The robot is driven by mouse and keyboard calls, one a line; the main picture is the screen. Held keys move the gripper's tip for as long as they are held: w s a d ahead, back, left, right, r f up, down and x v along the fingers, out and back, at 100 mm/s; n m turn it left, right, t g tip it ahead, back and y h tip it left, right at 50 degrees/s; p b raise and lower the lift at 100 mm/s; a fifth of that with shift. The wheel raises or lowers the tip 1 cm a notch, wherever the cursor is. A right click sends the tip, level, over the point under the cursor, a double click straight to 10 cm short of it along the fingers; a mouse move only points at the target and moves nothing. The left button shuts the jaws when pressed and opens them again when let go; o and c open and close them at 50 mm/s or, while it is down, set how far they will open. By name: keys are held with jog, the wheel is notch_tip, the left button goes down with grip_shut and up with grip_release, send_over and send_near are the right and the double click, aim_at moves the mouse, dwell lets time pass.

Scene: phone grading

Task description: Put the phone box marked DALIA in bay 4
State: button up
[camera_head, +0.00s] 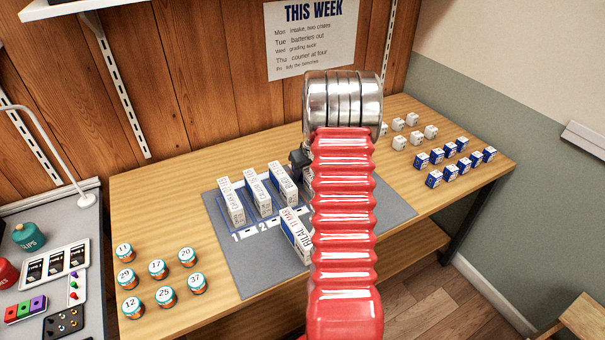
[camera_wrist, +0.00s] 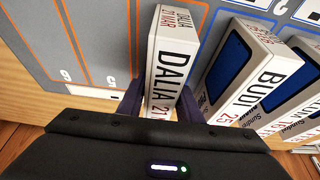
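The white phone box marked DALIA (camera_wrist: 170,65) stands in the middle of the wrist view, its name and a date on the faces toward me. My gripper (camera_wrist: 163,103) has one dark finger on each side of this box, and both appear to touch it. Whether the box rests on the mat or hangs just above it, I cannot tell. Orange-outlined bays lie empty on its left in the wrist view. Bay 4's number is not readable. In the head view my red arm hides the gripper's fingers and the DALIA box.
A box marked BUDI (camera_wrist: 265,85) stands close on the right in the wrist view, with another beyond it. Numbered tubs (camera_head: 158,268) stand left, small cubes right.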

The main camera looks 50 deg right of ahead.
jog(key=o, duration=0.3)
jog(key=shift+r, duration=0.15)
jog(key=v, duration=1.2)
dwell(0.7)
